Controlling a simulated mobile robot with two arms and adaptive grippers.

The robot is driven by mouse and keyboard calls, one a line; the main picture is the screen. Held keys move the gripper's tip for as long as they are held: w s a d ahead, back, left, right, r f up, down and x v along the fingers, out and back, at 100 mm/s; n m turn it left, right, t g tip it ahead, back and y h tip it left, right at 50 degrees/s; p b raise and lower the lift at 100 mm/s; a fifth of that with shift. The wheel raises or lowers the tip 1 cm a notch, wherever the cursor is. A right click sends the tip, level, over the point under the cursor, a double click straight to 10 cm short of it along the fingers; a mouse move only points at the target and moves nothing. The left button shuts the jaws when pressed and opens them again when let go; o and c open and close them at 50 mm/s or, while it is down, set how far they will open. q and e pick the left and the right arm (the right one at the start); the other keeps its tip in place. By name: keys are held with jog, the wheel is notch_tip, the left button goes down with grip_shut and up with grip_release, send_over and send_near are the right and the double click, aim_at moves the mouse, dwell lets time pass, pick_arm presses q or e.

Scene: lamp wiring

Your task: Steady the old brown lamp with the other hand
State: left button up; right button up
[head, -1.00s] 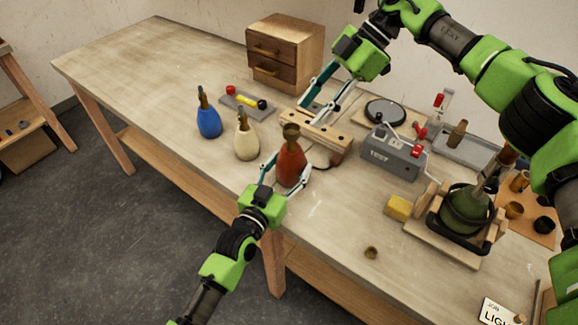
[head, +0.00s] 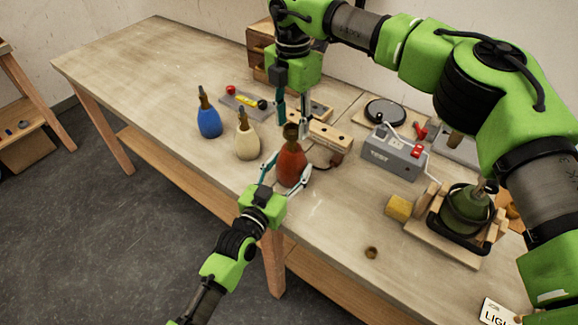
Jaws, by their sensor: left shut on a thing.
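The brown lamp (head: 291,166), a reddish-brown bottle-shaped body with a brass-coloured socket on top (head: 291,131), stands upright near the table's front edge. My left gripper (head: 286,184) comes from the front and is shut on the lamp's body, one finger on each side. My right gripper (head: 293,124) points down from above, its fingers apart on either side of the socket at the lamp's top. I cannot tell whether those fingers touch the socket. A dark cord runs from behind the lamp to the right.
A cream lamp (head: 247,143) and a blue lamp (head: 209,121) stand to the left. A wooden block with holes (head: 325,135) is just behind. A grey test box (head: 392,155), a yellow block (head: 398,208) and a green lamp in a cradle (head: 465,212) are right. The table's far left is clear.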

aim_at(292, 159)
jog(key=shift+f, duration=1.3)
jog(key=c, duration=0.5)
jog(key=shift+o, duration=0.3)
jog(key=shift+c, duration=0.3)
